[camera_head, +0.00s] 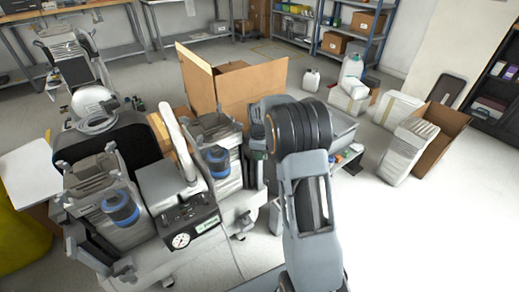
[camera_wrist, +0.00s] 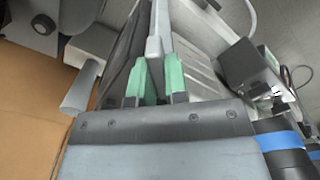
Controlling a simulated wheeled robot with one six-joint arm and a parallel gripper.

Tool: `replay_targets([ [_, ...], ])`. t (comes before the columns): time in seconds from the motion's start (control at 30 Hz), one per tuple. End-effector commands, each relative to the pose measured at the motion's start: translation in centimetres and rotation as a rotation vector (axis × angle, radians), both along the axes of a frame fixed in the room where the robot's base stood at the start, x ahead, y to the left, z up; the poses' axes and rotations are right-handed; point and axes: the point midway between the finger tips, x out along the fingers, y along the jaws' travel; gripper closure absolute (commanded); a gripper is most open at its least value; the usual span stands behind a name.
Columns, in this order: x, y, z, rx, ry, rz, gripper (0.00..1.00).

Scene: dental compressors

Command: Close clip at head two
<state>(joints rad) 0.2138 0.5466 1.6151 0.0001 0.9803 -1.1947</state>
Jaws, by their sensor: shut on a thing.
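The compressor unit has two ribbed grey heads, a left one (camera_head: 95,185) and a right one (camera_head: 218,128), each with a blue-banded filter in front. My gripper (camera_wrist: 158,82) has green fingertips on both sides of a slim pale grey lever, the clip (camera_wrist: 156,46), beside a ribbed head housing (camera_wrist: 203,82). The fingers are shut on the clip. In the head view my arm reaches to the right side of the right head, and the wrist hides most of the clip there. I cannot read which head is numbered two.
A pressure gauge panel (camera_head: 181,240) and a white upright tube (camera_head: 175,140) stand between the heads. An open cardboard box (camera_head: 255,85) is behind. The floor at lower right is clear.

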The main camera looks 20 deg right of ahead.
Motion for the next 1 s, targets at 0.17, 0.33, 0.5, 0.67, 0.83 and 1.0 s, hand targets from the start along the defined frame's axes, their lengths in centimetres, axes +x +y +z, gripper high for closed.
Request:
replay_targets([
  [0.17,-0.03,-0.01,0.46,0.0,0.002,-0.167,1.0],
  [0.33,-0.01,-0.01,0.41,0.0,0.001,-0.326,1.0],
  [0.5,0.01,-0.01,0.36,-0.001,0.001,-0.474,1.0],
  [0.67,0.02,-0.01,0.26,0.0,0.0,-0.593,1.0],
  [0.83,0.02,-0.01,0.21,-0.001,-0.001,-0.69,1.0],
  [1.0,0.04,-0.01,0.15,0.0,-0.001,-0.755,1.0],
])
